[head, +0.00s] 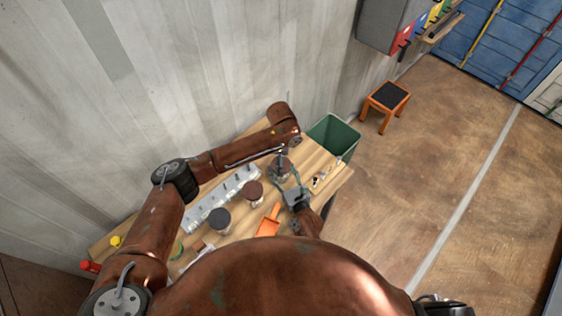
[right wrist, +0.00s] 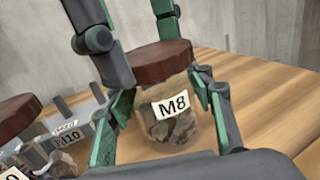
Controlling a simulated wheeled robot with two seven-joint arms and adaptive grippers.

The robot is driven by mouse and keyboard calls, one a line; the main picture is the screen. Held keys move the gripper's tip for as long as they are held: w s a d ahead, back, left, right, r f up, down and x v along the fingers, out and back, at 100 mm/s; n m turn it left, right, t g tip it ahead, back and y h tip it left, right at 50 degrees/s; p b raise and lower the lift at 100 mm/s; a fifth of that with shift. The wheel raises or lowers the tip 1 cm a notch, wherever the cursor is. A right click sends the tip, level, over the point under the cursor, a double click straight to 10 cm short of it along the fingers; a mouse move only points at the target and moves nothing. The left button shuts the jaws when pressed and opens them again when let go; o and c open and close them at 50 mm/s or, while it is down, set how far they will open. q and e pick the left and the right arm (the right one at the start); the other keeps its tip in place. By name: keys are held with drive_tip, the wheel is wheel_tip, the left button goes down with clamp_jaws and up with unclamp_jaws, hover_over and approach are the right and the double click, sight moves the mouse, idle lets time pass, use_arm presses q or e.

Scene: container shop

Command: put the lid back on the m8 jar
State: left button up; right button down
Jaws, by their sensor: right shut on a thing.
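The M8 jar (right wrist: 172,122) is clear, holds dark pieces and stands upright on the bench in the right wrist view. A brown lid (right wrist: 150,64) is at its mouth, looking a little off to the left; I cannot tell whether it is seated. My right gripper (right wrist: 165,115) is shut on the jar's sides, with green fingers left and right of it. My left gripper (right wrist: 130,45) reaches down at the lid from above; its grip there is unclear. In the head view the jar (head: 281,170) is small and partly covered by my grippers.
Other jars stand nearby on the wooden bench, one brown-lidded (head: 253,189) and one dark-lidded (head: 220,217). A grey compartment tray (head: 205,212) runs along the back. An orange scoop (head: 268,224) lies in front. A green bin (head: 333,136) stands past the bench's right end.

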use_arm(q)
drive_tip(key=m, duration=0.3)
drive_tip(key=shift+m, duration=0.3)
drive_tip(key=o, duration=1.4)
drive_tip(key=shift+c, duration=0.2)
wheel_tip(320, 180, up, 12)
use_arm(e)
drive_tip(key=c, duration=0.9)
unclamp_jaws()
drive_tip(key=shift+o, duration=0.2)
